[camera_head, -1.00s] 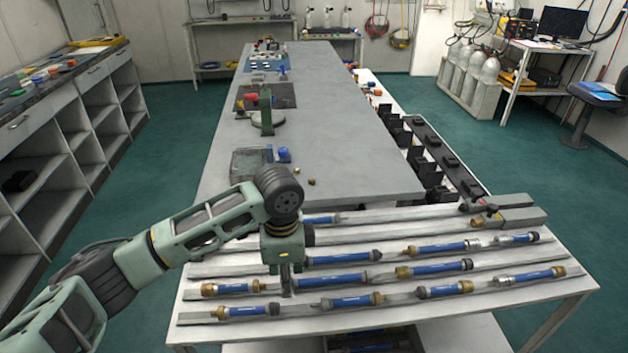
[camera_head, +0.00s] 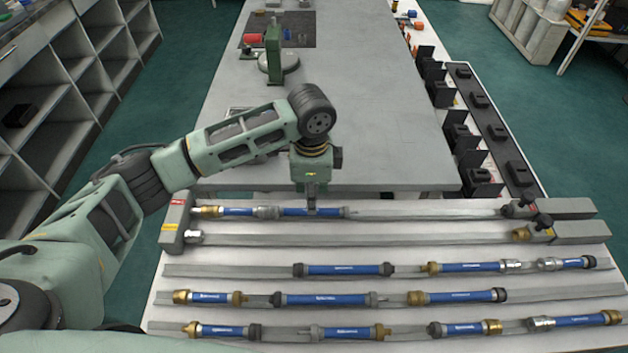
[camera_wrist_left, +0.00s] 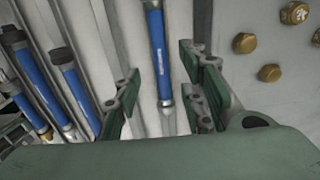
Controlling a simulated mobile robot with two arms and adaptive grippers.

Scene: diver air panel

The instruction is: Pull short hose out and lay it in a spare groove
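Several short blue hoses with brass, silver or grey end fittings lie in long grey grooves on a white table; I cannot tell which one the task means. The rear groove (camera_head: 430,211) holds a left blue hose (camera_head: 237,211) and a second blue hose (camera_head: 292,212). My left gripper (camera_head: 311,207) points down at this second hose. In the left wrist view my left gripper (camera_wrist_left: 160,106) is open, with its fingers apart on either side of a blue hose (camera_wrist_left: 158,50). Whether they touch it is unclear. My right gripper is not in view.
The second groove (camera_head: 350,240) has end fittings (camera_head: 194,237) but no blue hose. Dark clamp knobs (camera_head: 543,222) stand at the right ends. A grey bench (camera_head: 390,150) adjoins behind. Brass caps (camera_wrist_left: 244,43) lie beside the gripper in the wrist view.

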